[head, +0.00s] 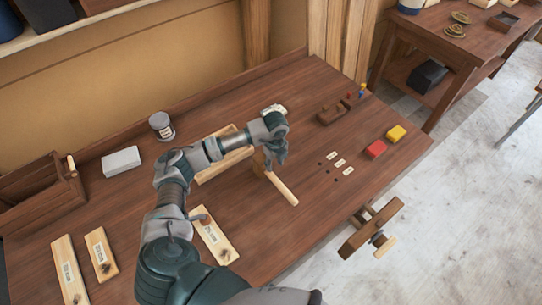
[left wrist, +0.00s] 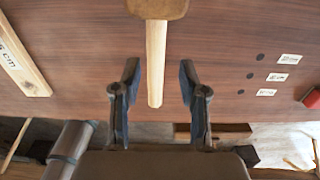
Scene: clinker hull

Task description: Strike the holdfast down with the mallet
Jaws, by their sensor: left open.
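The mallet lies on the brown workbench (head: 250,225). Its wooden head (head: 260,161) is partly hidden by my left gripper (head: 279,159) in the head view, and its pale handle (head: 283,190) points toward the front edge. In the left wrist view the mallet head (left wrist: 158,7) is at the top edge and the handle (left wrist: 157,50) runs down between the fingertips of my left gripper (left wrist: 158,72). The jaws are open, with a gap on both sides of the handle. I cannot pick out the holdfast for sure; a small brown piece (head: 199,215) stands by a labelled board. My right gripper is out of view.
Labelled boards (head: 70,272) lie at the front left. A pale plank (head: 226,168) is partly behind my arm. A wooden vise (head: 370,229) juts from the front edge.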

